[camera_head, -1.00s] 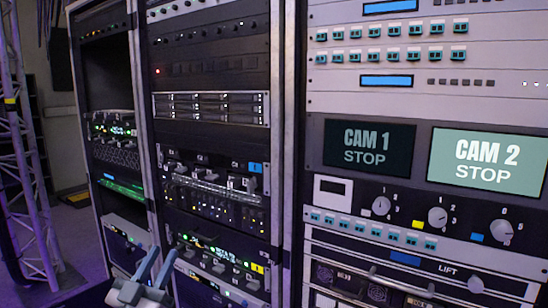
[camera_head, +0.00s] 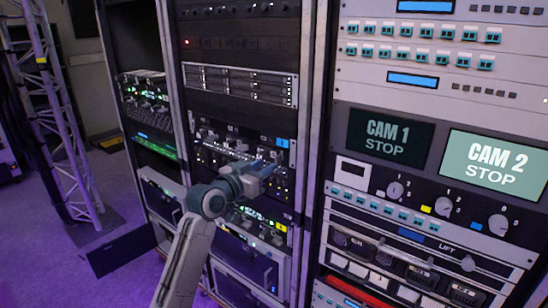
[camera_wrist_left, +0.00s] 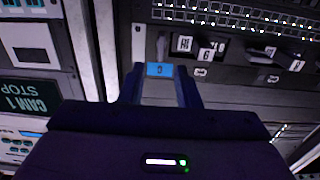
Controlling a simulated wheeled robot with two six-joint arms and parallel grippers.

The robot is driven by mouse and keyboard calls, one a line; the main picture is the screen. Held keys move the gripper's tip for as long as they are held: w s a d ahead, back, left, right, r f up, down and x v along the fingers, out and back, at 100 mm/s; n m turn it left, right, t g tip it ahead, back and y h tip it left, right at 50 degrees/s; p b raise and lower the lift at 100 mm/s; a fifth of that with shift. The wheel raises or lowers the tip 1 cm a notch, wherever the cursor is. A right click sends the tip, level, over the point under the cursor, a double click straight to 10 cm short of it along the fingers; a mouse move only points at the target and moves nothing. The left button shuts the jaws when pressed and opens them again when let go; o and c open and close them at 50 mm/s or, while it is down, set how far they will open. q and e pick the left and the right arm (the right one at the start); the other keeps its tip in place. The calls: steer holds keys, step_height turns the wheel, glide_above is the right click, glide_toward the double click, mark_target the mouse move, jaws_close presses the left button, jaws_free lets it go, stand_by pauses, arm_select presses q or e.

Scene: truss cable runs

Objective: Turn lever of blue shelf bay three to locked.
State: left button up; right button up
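The shelf with the blue tag (camera_head: 282,142) is in the middle rack and carries a row of small grey levers. My left gripper (camera_head: 274,160) is in front of the right end of this row, below the blue tag. In the left wrist view, which shows the scene upside down, the left gripper (camera_wrist_left: 159,76) is open. Its two dark fingers stand either side of the blue tag (camera_wrist_left: 160,70), with nothing seen between them but the panel. A thin grey lever (camera_wrist_left: 162,46) is just beyond the fingertips. Bay numbers are too small to read. My right gripper is out of view.
More levers with white tags (camera_wrist_left: 207,53) stand beside it. A lower shelf has a yellow tag (camera_head: 280,228). The right rack holds CAM 1 (camera_head: 388,138) and CAM 2 (camera_head: 492,163) screens and knobs. A rack post (camera_head: 312,120) stands close to my left gripper. A truss (camera_head: 62,120) is at left.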

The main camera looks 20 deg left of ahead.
mark_target(276, 159)
arm_select(q)
steer(key=p+x, duration=0.1)
steer(key=x, duration=0.3)
steer(key=shift+w, duration=0.35)
jaws_close()
